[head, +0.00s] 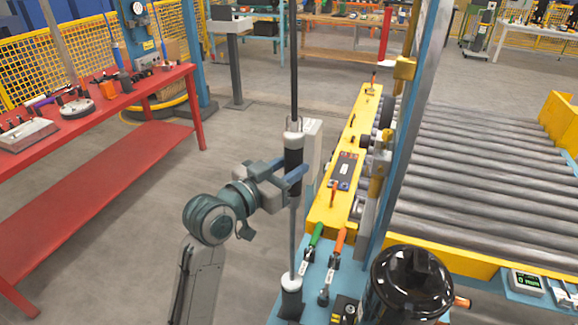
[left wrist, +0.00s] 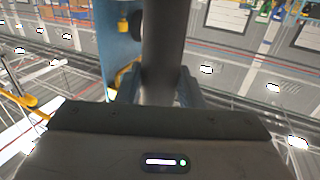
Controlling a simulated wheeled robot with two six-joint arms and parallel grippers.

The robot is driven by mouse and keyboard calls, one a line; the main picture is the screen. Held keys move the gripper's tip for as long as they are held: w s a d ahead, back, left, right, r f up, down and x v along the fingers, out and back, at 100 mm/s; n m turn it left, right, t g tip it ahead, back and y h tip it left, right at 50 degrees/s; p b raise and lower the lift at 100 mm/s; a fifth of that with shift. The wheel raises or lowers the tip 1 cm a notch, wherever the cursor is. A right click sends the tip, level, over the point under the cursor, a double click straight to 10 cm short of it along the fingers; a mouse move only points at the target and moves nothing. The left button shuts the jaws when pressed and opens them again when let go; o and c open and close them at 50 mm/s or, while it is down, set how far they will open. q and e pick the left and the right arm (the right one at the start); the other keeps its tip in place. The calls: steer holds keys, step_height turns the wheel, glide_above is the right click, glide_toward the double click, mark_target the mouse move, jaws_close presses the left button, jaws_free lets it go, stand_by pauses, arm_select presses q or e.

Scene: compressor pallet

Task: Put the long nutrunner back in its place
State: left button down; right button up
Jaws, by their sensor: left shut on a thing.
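The long nutrunner (head: 293,178) is an upright tool with a black grip, a pale collar above it and a long grey shaft below. A dark cable or rod runs up from it out of the picture. My left gripper (head: 294,176) is shut around its black grip. In the left wrist view the nutrunner is a dark column (left wrist: 163,50) between the blue-grey fingers (left wrist: 163,90). The shaft runs down to a pale ring and black end (head: 290,303) at the blue station's edge; I cannot tell whether it touches there. My right gripper is out of view.
A pale upright post (head: 313,145) stands just behind the nutrunner. The black compressor (head: 410,285), green and orange-handled tools (head: 314,238), a yellow beam (head: 325,212) and a blue upright (head: 415,130) crowd the right. A red bench (head: 95,185) is left, with open floor between.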

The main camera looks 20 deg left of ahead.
arm_select(q)
steer(key=shift+f+b, duration=0.35)
steer(key=c, duration=0.9)
jaws_free()
steer(key=shift+s, duration=0.1)
steer(key=shift+f, duration=0.2)
steer(key=shift+s+a, duration=0.1)
steer(key=shift+s, duration=0.05)
steer(key=p+v, duration=0.4)
steer(key=v, duration=0.6)
steer(key=shift+s+p, duration=0.25)
steer(key=shift+p, duration=0.1)
steer(key=shift+r, duration=0.1)
